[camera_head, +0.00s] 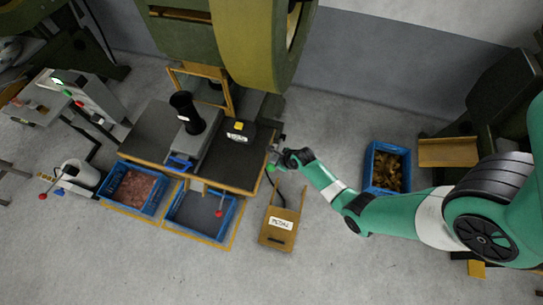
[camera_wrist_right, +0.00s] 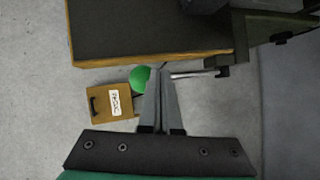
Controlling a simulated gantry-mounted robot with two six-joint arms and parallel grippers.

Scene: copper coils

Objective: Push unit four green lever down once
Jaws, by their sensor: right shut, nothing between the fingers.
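The green lever's round knob (camera_head: 270,168) shows at the right edge of the dark-topped workbench (camera_head: 232,185) in the head view. In the right wrist view the green knob (camera_wrist_right: 139,77) is just left of my fingertips, partly covered by them. Its silver rod (camera_wrist_right: 195,74) runs right to a dark bracket (camera_wrist_right: 226,68). My right gripper (camera_head: 282,160) is shut and empty at the lever, and its closed fingers (camera_wrist_right: 160,71) overlap the rod in the wrist view. I cannot tell whether they touch it. My left gripper is not in view.
An orange-brown labelled box (camera_head: 279,229) stands on the floor below the lever. Blue crates (camera_head: 200,216) stand along the bench front. Another blue crate (camera_head: 387,167) with brownish pieces is to the right. A large green machine (camera_head: 248,40) rises behind the bench.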

